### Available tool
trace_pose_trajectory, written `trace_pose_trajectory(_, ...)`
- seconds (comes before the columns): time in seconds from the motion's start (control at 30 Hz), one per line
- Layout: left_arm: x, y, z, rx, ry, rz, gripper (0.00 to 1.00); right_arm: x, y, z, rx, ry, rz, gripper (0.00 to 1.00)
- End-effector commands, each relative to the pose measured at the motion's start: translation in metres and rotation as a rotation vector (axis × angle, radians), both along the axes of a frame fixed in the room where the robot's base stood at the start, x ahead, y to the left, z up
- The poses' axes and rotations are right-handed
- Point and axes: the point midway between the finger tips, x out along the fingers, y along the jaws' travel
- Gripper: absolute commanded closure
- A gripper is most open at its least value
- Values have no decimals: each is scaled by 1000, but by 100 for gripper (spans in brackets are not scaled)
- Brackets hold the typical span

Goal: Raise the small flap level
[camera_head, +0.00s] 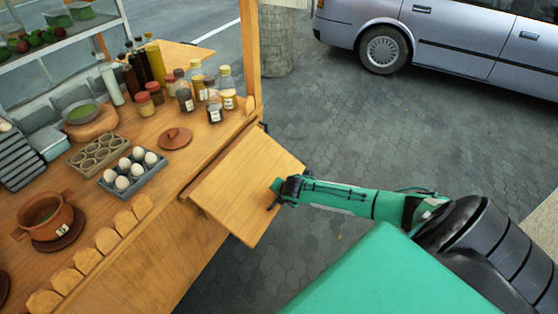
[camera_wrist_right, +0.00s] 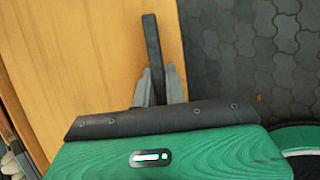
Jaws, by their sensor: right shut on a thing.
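The small flap (camera_head: 238,183) is a plain wooden board on the right side of the wooden cart. It juts out from the cart's edge over the pavement; I cannot tell its exact tilt. In the right wrist view the flap (camera_wrist_right: 75,60) fills the left part. A dark bar-shaped handle (camera_wrist_right: 152,40) runs along the flap's outer edge. My right gripper (camera_head: 279,196) is at the middle of that outer edge. In the wrist view its two grey fingers (camera_wrist_right: 160,82) are shut on the handle. My left gripper is not in view.
The cart top (camera_head: 160,205) holds a tray of eggs (camera_head: 132,172), a brown lid (camera_head: 174,138), a clay pot (camera_head: 45,215) and several bottles and jars (camera_head: 205,95). A wooden post (camera_head: 251,50) stands beyond the flap. Open pavement (camera_head: 400,140) lies right; a car (camera_head: 450,35) is farther back.

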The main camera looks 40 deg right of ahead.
Motion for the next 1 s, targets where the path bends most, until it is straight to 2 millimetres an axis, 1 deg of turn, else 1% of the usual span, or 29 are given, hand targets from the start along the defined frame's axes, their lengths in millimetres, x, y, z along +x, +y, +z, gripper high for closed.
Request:
trace_pose_trajectory(0.03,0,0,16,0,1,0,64,-1,-3,15,-12,19,-1,100)
trace_pose_trajectory(0.3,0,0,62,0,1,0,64,-7,-5,49,-62,141,-3,100)
trace_pose_trajectory(0.5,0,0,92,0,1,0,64,-9,-6,76,-100,237,-3,100)
trace_pose_trajectory(0.8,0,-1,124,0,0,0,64,-7,-6,110,-97,227,-3,100)
trace_pose_trajectory(1.0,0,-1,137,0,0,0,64,-4,-5,125,-97,225,-4,100)
